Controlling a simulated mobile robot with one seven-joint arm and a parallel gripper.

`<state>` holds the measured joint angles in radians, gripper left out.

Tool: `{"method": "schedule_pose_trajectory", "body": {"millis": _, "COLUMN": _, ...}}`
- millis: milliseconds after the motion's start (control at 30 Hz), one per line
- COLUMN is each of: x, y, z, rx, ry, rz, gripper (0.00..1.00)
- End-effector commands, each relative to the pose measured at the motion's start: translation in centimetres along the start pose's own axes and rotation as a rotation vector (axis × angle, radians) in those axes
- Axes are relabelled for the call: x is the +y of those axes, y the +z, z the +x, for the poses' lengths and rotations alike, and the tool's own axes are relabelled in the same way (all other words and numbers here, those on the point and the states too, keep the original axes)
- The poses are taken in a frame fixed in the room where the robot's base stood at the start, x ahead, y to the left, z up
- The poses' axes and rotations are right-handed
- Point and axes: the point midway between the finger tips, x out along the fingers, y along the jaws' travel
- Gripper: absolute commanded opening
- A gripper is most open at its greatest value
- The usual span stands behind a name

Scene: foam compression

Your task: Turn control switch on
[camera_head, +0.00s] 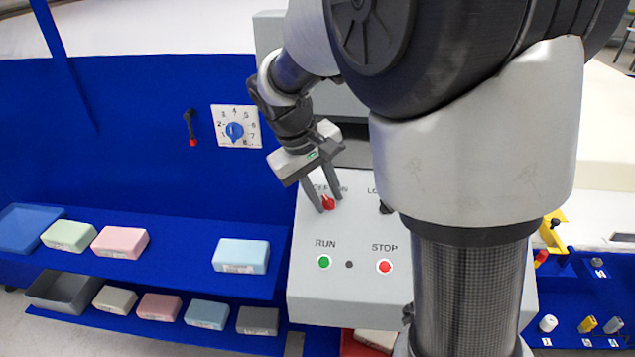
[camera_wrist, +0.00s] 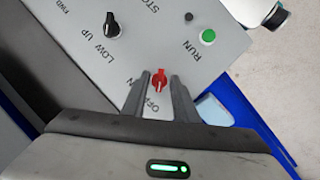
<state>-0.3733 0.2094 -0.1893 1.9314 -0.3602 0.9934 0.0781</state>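The control switch is a red rotary knob (camera_head: 328,203) on the upper left of the grey control panel (camera_head: 306,278), by OFF and ON lettering. It also shows in the wrist view as a red knob (camera_wrist: 160,79) with a light pointer line. My gripper (camera_head: 326,205) is at the knob, with one finger on each side. In the wrist view my gripper (camera_wrist: 161,82) has its fingers apart, with the knob between their tips and small gaps visible on both sides. Part of the switch lettering is hidden behind the fingers.
A black LOW/UP knob (camera_wrist: 112,28) sits beside the switch. Below are a green RUN button (camera_head: 324,262) and a red STOP button (camera_head: 385,267). A dial (camera_head: 235,131) is on the blue wall. Foam blocks (camera_head: 241,255) lie on blue shelves to the left. My arm hides the panel's right side.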

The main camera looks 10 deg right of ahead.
Motion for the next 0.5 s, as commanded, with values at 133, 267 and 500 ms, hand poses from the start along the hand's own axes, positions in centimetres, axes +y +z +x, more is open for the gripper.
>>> {"method": "schedule_pose_trajectory", "body": {"millis": 133, "x": 0.01, "y": 0.01, "z": 0.06, "rx": 0.0, "ry": 0.0, "rz": 0.0, "gripper": 0.26}}
{"method": "schedule_pose_trajectory", "body": {"millis": 267, "x": 0.01, "y": 0.0, "z": 0.04, "rx": 0.0, "ry": 0.0, "rz": 0.0, "gripper": 0.18}}
{"method": "schedule_pose_trajectory", "body": {"millis": 500, "x": 0.02, "y": -0.01, "z": 0.01, "rx": 0.0, "ry": -0.001, "rz": 0.002, "gripper": 0.0}}
